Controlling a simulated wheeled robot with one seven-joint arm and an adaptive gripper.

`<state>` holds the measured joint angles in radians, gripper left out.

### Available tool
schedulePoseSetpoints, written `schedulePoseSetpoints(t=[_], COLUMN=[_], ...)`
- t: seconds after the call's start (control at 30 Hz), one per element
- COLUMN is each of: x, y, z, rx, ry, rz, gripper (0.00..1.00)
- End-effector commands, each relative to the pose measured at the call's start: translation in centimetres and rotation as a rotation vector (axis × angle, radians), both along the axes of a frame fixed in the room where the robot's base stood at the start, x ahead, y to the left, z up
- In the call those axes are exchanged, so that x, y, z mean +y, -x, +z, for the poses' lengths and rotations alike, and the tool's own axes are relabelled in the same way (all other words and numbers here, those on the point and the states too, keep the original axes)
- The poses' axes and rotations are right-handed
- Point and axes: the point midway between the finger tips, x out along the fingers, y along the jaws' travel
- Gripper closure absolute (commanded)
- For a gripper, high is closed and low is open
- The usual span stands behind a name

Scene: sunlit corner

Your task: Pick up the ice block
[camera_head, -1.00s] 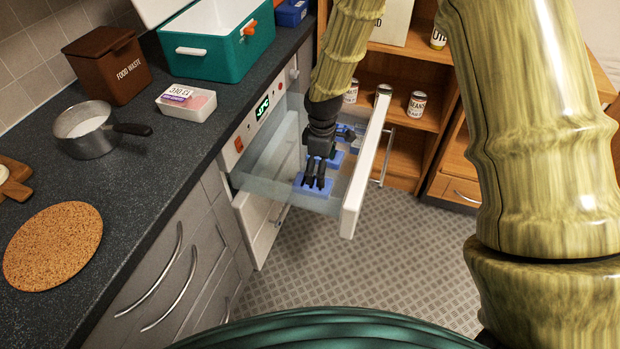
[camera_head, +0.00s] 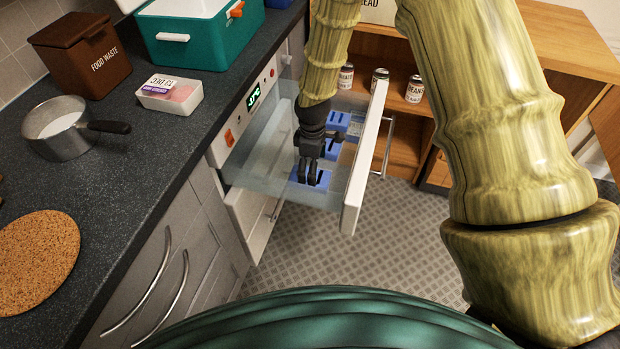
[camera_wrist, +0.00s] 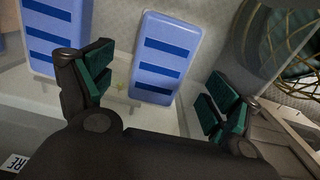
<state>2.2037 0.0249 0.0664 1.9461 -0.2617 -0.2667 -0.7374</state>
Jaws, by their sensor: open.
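Several blue ice blocks lie in the pulled-out clear drawer (camera_head: 262,187). The nearest ice block (camera_head: 326,181) lies at the drawer's near end, right under my gripper (camera_head: 312,181). In the wrist view, one ice block (camera_wrist: 160,58) with dark blue stripes shows between and beyond the two open fingers of my gripper (camera_wrist: 157,88). A second ice block (camera_wrist: 57,50) lies left of it, behind the left finger. Other blocks (camera_head: 333,149) sit farther along the drawer. The fingers hold nothing, and whether they touch the block cannot be told.
The white drawer front (camera_head: 363,165) stands to the right of my gripper. The dark counter (camera_head: 130,185) on the left bears a saucepan (camera_head: 62,130), a teal cooler box (camera_head: 200,42) and a cork mat (camera_head: 35,262). Cans (camera_head: 414,89) stand on a shelf behind.

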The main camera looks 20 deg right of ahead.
Motion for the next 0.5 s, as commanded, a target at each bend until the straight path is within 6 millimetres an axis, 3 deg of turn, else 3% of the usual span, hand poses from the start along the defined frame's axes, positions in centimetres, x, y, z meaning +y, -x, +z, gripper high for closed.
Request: schedulePoseSetpoints(t=[0.5], x=[0.6], y=[-0.2], z=[-4.8], rx=[0.001], ry=[-0.001], rz=[0.001], gripper=[0.11])
